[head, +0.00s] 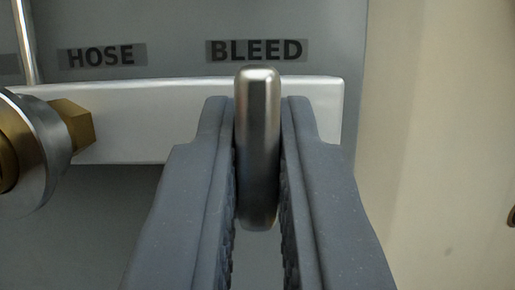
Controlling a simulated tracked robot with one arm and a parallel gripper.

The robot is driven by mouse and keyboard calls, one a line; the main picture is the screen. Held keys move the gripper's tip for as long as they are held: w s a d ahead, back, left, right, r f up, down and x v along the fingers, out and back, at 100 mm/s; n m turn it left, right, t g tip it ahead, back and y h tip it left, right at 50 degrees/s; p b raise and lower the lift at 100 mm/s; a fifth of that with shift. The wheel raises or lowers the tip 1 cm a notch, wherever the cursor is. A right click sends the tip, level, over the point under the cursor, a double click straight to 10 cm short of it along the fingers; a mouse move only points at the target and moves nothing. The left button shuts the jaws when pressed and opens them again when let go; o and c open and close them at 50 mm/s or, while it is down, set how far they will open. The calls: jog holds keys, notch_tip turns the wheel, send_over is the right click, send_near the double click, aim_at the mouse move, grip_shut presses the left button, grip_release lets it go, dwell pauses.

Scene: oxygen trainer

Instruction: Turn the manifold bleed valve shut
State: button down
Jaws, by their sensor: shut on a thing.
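The manifold bleed valve's handle (258,140) is a smooth metal bar with rounded ends, in the middle of the head view. It stands upright in the picture, under the "BLEED" label (256,50) and in front of the pale manifold bar (150,140). My gripper (258,160) has a dark grey finger on each side of the handle and is shut on it. The handle's upper end shows above the fingertips, and its lower end lies between the fingers. The valve's body and stem are hidden behind the handle.
At the left, a brass fitting (77,124) and a round metal collar (38,150) stand out under the "HOSE" label (101,55). A thin metal tube (26,45) rises at the upper left. A cream surface (430,130) fills the right side.

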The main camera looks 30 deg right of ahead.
dwell(0.3)
jog(key=c, duration=1.5)
grip_release()
